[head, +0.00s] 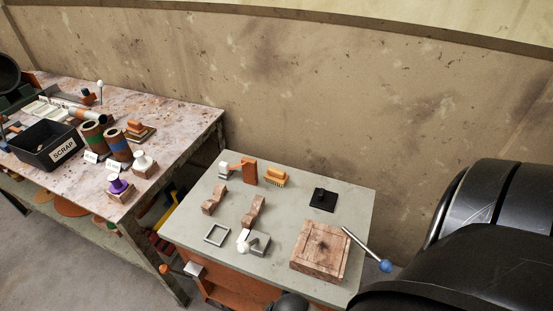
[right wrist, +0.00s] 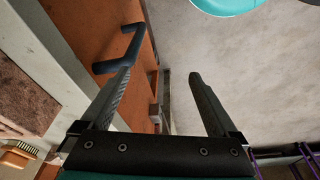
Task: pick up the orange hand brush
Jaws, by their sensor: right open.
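The orange hand brush (head: 276,175) lies on the grey-topped table, near its back edge, with pale bristles pointing down. It also shows at the lower left corner of the right wrist view (right wrist: 17,153), partly cut off by the frame. My right gripper (right wrist: 164,72) is open, with nothing between its fingers. It points past the table's side towards the floor, and the brush is off to its left, apart from it. My left gripper is not in view.
A dark handle (right wrist: 123,52) juts from the orange cabinet beside my right gripper.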

